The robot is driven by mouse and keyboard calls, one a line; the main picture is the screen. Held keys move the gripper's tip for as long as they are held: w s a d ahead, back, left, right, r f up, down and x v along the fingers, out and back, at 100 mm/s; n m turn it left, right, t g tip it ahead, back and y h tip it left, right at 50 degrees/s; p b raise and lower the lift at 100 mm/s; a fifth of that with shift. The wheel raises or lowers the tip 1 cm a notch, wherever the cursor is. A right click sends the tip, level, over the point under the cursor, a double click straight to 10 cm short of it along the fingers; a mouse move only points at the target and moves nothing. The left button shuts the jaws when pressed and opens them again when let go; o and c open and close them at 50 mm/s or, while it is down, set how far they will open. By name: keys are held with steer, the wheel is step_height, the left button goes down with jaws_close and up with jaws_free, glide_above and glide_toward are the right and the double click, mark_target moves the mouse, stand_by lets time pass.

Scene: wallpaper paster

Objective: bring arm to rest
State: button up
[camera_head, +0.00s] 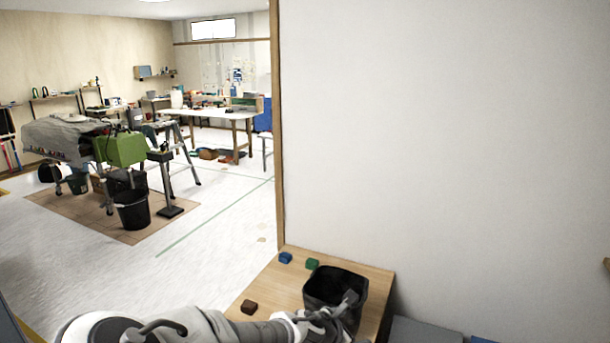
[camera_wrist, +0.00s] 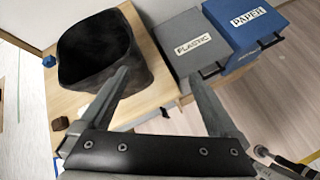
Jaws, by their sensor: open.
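My gripper (camera_wrist: 157,85) is open in the wrist view, its two fingers spread apart with nothing visible between them. Its left finger overlaps the near side of a black open bin (camera_wrist: 140,62) in the picture; I cannot tell whether they touch. In the head view my arm reaches in from the bottom, and its end (camera_head: 345,305) is in front of the black bin (camera_head: 322,285), which stands on a small wooden table (camera_head: 262,278).
A blue block (camera_head: 285,257), a green block (camera_head: 312,264) and a brown block (camera_head: 249,307) lie on the table. Beside it stand a grey box labelled PLASTIC (camera_wrist: 180,40) and a blue box labelled PAPER (camera_wrist: 240,25). A white wall (camera_head: 440,130) rises behind; open floor (camera_head: 215,215) lies left.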

steer(key=s+r+m+g+y, duration=0.2)
steer(key=s+m+g+y, duration=0.25)
steer(key=s+m, duration=0.55)
steer(key=s+d+r+m+t+y, duration=0.1)
steer(key=s+r+m, duration=0.6)
steer(key=r, duration=0.3)
steer(key=s+d+r+m+t+y, duration=0.1)
steer(key=s+d+r+m, duration=0.1)
steer(key=s+r+m, duration=0.5)
steer(key=v, duration=0.4)
steer(key=shift+w+r, duration=0.2)
steer(key=shift+w, duration=0.1)
